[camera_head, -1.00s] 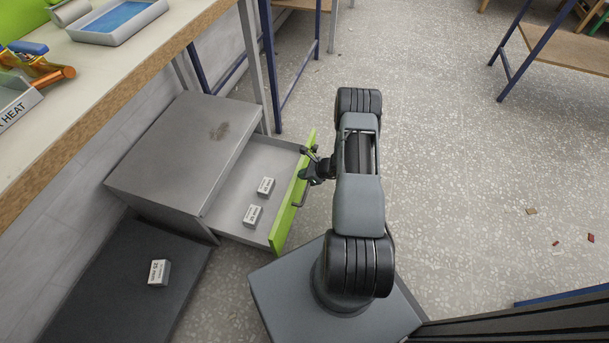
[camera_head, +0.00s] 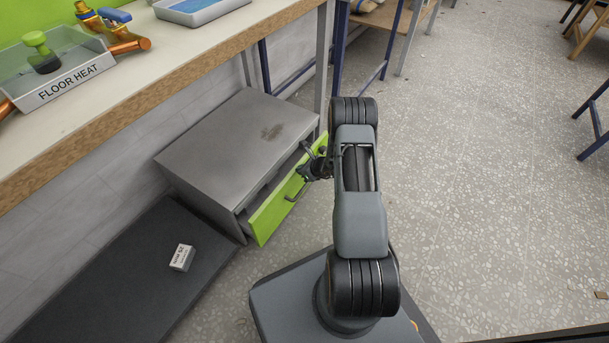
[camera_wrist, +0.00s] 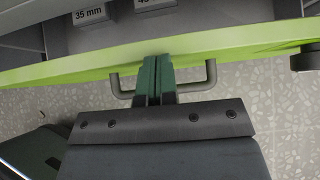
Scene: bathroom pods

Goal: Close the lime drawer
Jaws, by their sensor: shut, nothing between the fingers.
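The lime drawer (camera_head: 280,200) sits low in a grey metal cabinet (camera_head: 235,140) and is open by a small gap. Its lime front also shows across the wrist view (camera_wrist: 220,42). A grey bar handle (camera_wrist: 208,82) is on the front. My gripper (camera_head: 308,170) is at the drawer front, near its far end in the head view. In the wrist view my gripper (camera_wrist: 157,62) is shut and empty, with its fingertips against or very close to the lime front, within the handle's span. Labelled blocks, one marked 35 mm (camera_wrist: 90,14), lie inside the drawer.
A workbench (camera_head: 150,85) stands over the cabinet, with a FLOOR HEAT tray (camera_head: 75,88) on it. A dark mat (camera_head: 130,265) with a white labelled block (camera_head: 182,257) lies left of the drawer.

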